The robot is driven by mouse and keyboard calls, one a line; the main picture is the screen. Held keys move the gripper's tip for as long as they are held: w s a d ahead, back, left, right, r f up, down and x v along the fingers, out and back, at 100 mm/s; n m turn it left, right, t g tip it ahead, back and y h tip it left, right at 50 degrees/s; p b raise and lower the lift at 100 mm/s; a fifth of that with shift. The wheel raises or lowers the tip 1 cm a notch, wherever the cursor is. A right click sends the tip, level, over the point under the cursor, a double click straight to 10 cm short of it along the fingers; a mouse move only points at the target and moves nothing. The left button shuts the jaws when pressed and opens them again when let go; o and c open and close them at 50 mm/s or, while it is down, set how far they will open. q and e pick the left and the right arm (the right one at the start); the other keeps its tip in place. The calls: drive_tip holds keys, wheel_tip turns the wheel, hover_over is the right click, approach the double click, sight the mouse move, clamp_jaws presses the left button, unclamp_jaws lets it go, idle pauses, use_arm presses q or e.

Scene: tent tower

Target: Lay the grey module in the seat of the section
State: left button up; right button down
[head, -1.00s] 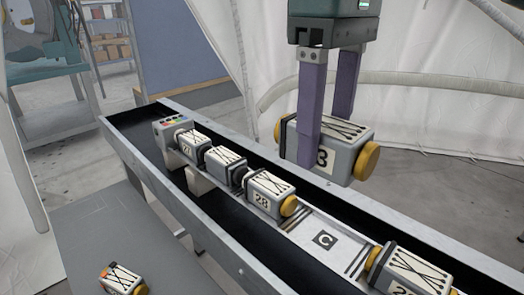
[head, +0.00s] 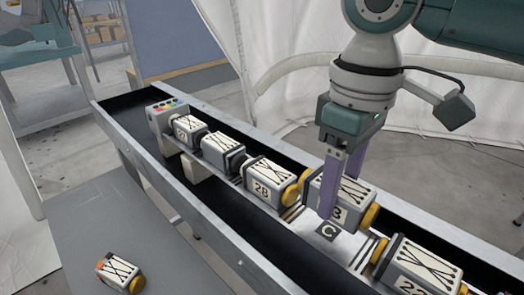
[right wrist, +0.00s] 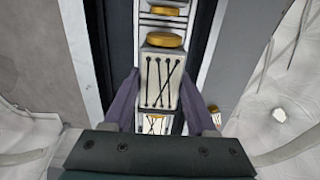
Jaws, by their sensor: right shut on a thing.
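My right gripper (head: 340,194) is shut on the grey module (head: 358,200), which has a yellow knob, a black-laced top and a number ending in 3. It holds the module roughly level over the gap in the section between module 28 (head: 262,184) and another module (head: 425,264). A plate marked C (head: 328,232) shows in front of the held module. I cannot tell whether the module touches the seat. In the right wrist view the module (right wrist: 158,82) lies between both fingers. My left gripper is not in view.
The section sits in a long black trough with a metal rim (head: 215,245). More modules, one marked 27 (head: 187,131), stand farther along it. A loose module (head: 118,270) lies on the grey table (head: 75,235) at lower left. White tent fabric hangs behind.

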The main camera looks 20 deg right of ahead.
wheel_tip(320, 180, down, 4)
drive_tip(key=shift+f+b, duration=0.15)
drive_tip(key=shift+b, duration=0.2)
drive_tip(key=shift+f, duration=0.1)
drive_tip(key=shift+c, duration=1)
unclamp_jaws()
